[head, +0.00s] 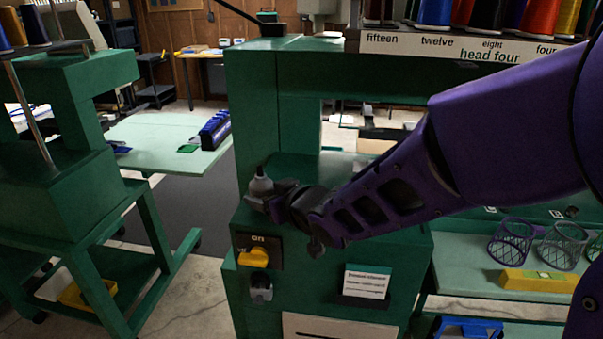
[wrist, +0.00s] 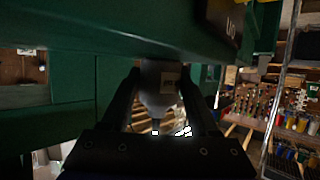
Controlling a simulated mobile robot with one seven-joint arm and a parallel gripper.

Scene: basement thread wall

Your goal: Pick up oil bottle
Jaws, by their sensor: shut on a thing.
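The oil bottle (head: 261,186) is a small grey bottle with a narrow tip, at the front left corner of the green machine's ledge in the head view. My gripper (head: 254,203) reaches it from the right and is shut on it. In the wrist view the bottle (wrist: 160,88) sits between the two dark fingers of my gripper (wrist: 163,95), its tip pointing toward the camera's lower edge. In the head view the fingers hide the bottle's lower part. I cannot tell whether its base touches the ledge.
The green machine (head: 330,255) has a yellow switch (head: 253,258) and a white label (head: 367,282) below my gripper. Thread spools (head: 435,12) stand above. Mesh cups (head: 510,240) and a yellow box (head: 540,281) sit on the right shelf. A pale table (head: 160,135) stands behind left.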

